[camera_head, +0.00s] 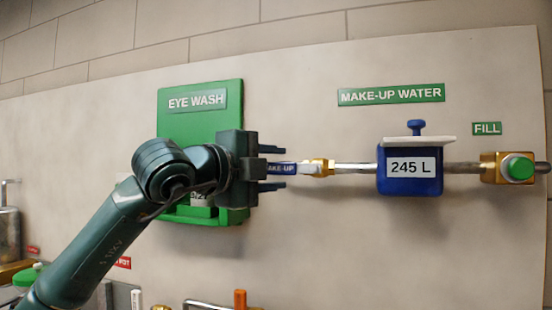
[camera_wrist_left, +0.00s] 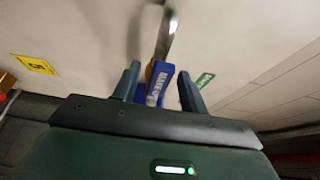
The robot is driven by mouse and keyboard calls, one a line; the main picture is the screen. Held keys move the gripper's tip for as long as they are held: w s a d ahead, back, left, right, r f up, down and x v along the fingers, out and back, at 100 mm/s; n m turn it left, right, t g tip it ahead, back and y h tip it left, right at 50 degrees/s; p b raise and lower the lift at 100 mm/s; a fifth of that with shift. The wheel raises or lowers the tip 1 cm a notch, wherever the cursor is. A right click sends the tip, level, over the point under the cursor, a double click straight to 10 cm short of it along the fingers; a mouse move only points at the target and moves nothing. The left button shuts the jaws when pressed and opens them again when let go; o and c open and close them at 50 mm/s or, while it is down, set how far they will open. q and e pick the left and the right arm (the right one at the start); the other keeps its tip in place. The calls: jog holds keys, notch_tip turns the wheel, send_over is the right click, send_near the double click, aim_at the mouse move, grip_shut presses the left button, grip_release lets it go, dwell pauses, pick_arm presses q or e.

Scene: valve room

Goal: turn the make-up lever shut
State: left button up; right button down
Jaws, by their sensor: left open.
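The make-up lever is a blue handle (camera_head: 283,168) marked MAKE-UP, on a brass valve (camera_head: 318,168) at the left end of a horizontal steel pipe. In the head view the handle points left, in line with the pipe. My left gripper (camera_head: 273,168) is open, with one finger above the handle and one below it. In the left wrist view the blue handle (camera_wrist_left: 160,82) lies between the two fingers of my left gripper (camera_wrist_left: 160,85), with a gap visible on the right side. My right gripper is not in view.
A blue meter (camera_head: 410,186) reading 245 L sits on the pipe. A brass fitting with a green button (camera_head: 518,168) is at the right under FILL. A green eye wash panel (camera_head: 200,120) is behind my left gripper. Pipes and an orange-handled part (camera_head: 240,298) are below.

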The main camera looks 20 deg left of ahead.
pick_arm(q)
jog(key=shift+w+d, duration=0.2)
jog(key=shift+w, duration=0.2)
grip_shut()
dwell(0.4)
